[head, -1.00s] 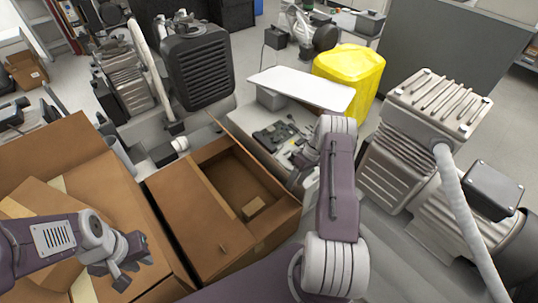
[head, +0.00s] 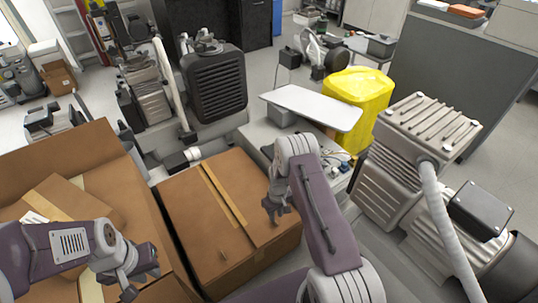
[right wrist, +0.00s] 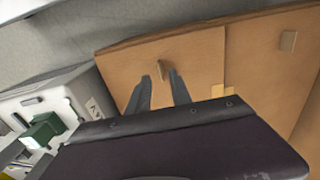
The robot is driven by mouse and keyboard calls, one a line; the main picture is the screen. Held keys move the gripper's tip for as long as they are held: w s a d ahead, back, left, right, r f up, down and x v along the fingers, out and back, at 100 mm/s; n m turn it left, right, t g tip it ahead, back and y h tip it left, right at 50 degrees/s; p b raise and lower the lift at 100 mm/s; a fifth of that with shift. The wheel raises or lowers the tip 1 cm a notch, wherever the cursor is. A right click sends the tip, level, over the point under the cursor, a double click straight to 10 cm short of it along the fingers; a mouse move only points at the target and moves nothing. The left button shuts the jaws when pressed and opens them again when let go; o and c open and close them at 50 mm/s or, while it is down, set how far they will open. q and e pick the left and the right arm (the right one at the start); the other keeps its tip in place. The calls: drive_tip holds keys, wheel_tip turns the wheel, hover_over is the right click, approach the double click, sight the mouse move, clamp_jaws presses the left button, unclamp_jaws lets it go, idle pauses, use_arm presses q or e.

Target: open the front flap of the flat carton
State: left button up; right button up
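The flat brown carton (head: 200,220) stands in the middle of the head view. Its top looks covered by flat panels, with a strip of yellowish tape along them. A small tab (head: 223,256) stands on the left panel. My right gripper (head: 274,212) hangs over the right panel. In the right wrist view its two fingers (right wrist: 163,88) are apart, with a small tab (right wrist: 160,65) on the panel just beyond their tips. They look empty; I cannot tell if they touch the panel. My left gripper (head: 140,282) is over the open box at left; its finger gap is unclear.
A large open carton (head: 75,150) with raised flaps stands at left, close to the flat carton. A grey compressor (head: 415,150) with a hose is at right.

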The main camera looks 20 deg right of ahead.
drive_tip(key=w+a+r+p, duration=0.1)
drive_tip(key=r+p, duration=0.3)
drive_tip(key=r, duration=0.5)
drive_tip(key=w+r+t+p, duration=0.1)
drive_tip(key=r+p, duration=0.3)
drive_tip(key=r, duration=0.6)
drive_tip(key=w+a+r+n+t+p, duration=0.1)
drive_tip(key=w+r+p, duration=0.2)
drive_tip(key=r, duration=0.7)
drive_tip(key=shift+w+a+p, duration=0.35)
drive_tip(key=shift+p, duration=0.15)
drive_tip(key=shift+r+t, duration=0.1)
drive_tip(key=shift+t, duration=0.2)
